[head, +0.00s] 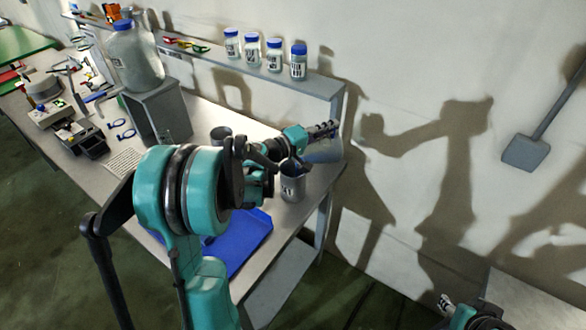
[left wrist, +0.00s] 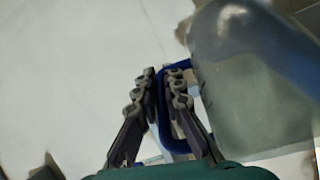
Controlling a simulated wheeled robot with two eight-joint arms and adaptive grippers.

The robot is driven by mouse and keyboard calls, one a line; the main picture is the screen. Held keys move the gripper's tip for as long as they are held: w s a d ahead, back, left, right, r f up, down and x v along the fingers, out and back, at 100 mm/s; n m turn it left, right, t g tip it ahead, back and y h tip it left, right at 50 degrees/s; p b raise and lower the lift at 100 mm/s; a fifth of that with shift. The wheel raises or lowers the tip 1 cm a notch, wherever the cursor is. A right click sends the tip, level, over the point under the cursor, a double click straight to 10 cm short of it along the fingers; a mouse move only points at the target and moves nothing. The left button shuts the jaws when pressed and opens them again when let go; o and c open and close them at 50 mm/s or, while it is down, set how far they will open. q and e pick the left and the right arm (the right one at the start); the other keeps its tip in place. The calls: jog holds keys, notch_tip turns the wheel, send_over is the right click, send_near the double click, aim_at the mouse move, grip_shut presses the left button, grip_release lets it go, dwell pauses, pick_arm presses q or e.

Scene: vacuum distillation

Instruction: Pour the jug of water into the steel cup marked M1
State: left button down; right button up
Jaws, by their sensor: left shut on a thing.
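My left gripper (head: 328,130) reaches over the right end of the bench. In the left wrist view its fingers (left wrist: 164,95) are closed on the blue handle of a translucent jug (left wrist: 250,85). In the head view the jug (head: 324,151) hangs by the gripper, partly hidden by it, close to the shelf's end; its exact tilt is hard to tell. A steel cup (head: 292,188) with a dark-lettered label stands upright just left of and below the jug; the lettering is too small to read surely. My arm partly covers the cup's rim.
A second grey cup (head: 221,134) stands further left. A blue tray (head: 250,240) lies at the bench's front. A large blue-capped bottle (head: 135,60) sits on a grey box (head: 160,112). Several labelled jars (head: 274,57) line the shelf (head: 325,87) behind.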

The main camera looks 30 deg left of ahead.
pick_arm(q)
jog(key=shift+s+a+r+n+t+b, duration=0.3)
jog(key=shift+s+a+r+t+b, duration=0.4)
jog(key=shift+b, duration=0.4)
dwell(0.7)
